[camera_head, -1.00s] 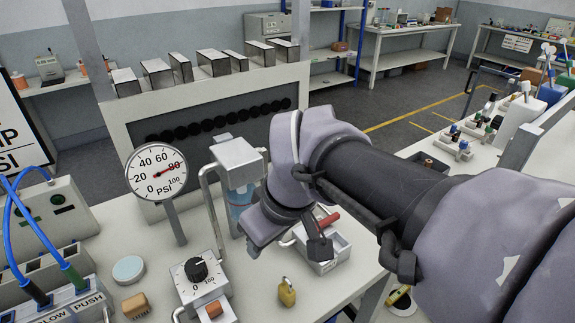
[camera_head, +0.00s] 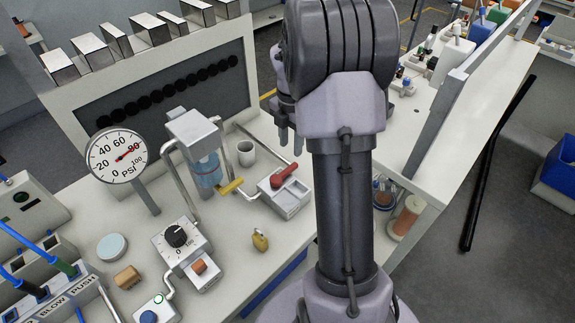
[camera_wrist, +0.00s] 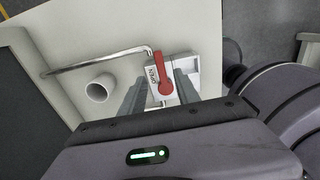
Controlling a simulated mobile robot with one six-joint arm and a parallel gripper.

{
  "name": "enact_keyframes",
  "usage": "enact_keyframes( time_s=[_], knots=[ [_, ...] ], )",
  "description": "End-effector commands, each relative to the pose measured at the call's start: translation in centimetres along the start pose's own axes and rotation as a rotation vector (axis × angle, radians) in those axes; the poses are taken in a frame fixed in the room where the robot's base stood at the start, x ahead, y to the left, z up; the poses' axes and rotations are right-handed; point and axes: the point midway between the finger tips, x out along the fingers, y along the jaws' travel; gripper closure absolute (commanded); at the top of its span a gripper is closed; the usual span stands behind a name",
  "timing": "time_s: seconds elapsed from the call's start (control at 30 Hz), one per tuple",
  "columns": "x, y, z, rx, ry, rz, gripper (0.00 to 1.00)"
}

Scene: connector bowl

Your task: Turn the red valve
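The red valve (camera_head: 284,175) is a red lever on a small white box (camera_head: 292,204) near the table's right side. In the wrist view the red valve (camera_wrist: 160,72) shows between my two grey fingers, with the word OPEN on a plate beside it. My gripper (camera_wrist: 160,80) is open, its fingers spread to either side of the lever in that view. In the head view my gripper (camera_head: 288,128) hangs above and behind the valve, apart from it, and my arm hides part of the fingers.
A white cup (camera_head: 246,153) and a bent pipe are beside the valve. A yellow lever (camera_head: 231,187) under a blue cylinder, a brass padlock (camera_head: 260,240), a black dial (camera_head: 177,236) and a pressure gauge (camera_head: 117,156) stand to the left. The table edge is close on the right.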

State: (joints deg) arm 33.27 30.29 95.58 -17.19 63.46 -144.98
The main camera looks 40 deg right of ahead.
Motion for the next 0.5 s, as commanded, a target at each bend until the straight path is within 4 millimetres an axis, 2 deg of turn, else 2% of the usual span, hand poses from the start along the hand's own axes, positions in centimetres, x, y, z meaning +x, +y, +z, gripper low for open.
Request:
enact_keyframes(
  time_s=[0.03,0.2,0.33,0.5],
  knots=[
    [2.1,0.0,-0.1,-0.001,0.002,-0.002,0.62],
    [6.3,0.0,-0.1,0.000,0.001,-0.001,0.62],
    [8.2,0.0,-0.1,0.000,0.000,-0.001,0.62],
    [8.8,0.0,0.0,0.001,0.000,0.000,0.62]
  ],
)
